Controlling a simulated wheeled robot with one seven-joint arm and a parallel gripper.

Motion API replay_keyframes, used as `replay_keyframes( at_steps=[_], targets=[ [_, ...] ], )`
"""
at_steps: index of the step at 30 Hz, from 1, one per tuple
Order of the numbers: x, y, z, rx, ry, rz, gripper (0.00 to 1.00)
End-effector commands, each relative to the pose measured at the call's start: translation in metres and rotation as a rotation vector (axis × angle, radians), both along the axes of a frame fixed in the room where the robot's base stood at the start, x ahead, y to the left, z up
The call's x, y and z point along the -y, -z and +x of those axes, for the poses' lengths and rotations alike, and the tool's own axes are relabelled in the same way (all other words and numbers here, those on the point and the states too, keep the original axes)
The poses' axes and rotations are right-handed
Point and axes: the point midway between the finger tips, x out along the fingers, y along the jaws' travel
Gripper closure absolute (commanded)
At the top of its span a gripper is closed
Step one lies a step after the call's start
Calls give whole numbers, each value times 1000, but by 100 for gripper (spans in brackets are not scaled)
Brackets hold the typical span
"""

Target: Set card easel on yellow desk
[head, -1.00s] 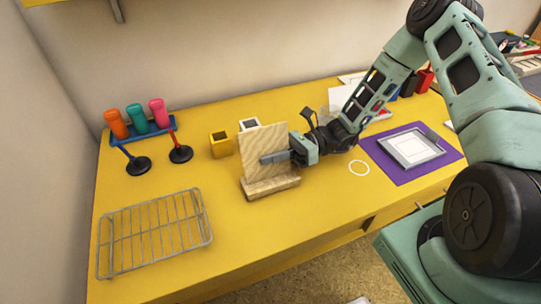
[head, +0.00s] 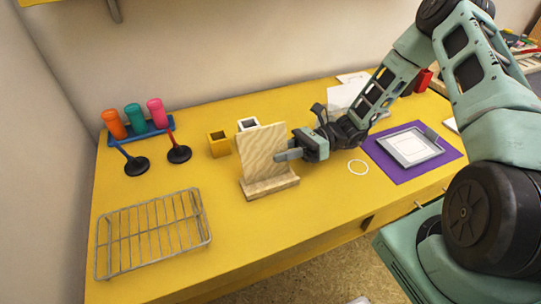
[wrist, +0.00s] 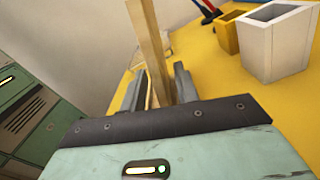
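The light wooden card easel (head: 262,151) stands upright on the yellow desk (head: 235,230), its ledge at the front resting on the surface. My gripper (head: 285,154) is at the easel's right edge. In the wrist view the easel's board (wrist: 152,45) shows edge-on between the two fingers of my gripper (wrist: 158,82), with a gap visible beside it, so the gripper looks open. The far side of the board is hidden in the head view.
A wire rack (head: 153,235) lies at the front left. Two stamps (head: 178,153) and a blue rack of coloured bottles (head: 137,134) stand behind it. A yellow cup (head: 219,145) and a white cup (head: 247,124) are close behind the easel. A purple mat (head: 382,165) lies right.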

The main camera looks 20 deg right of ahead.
Motion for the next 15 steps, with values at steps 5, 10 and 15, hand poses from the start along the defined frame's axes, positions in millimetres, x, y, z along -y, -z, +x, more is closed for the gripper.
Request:
replay_keyframes(
  at_steps=[5, 10, 15],
  targets=[
    [29, 1, 0, 1, 2, -2, 69],
    [41, 0, 0, 1, 0, -1, 69],
    [42, 0, 0, 0, -1, -1, 69]
  ],
)
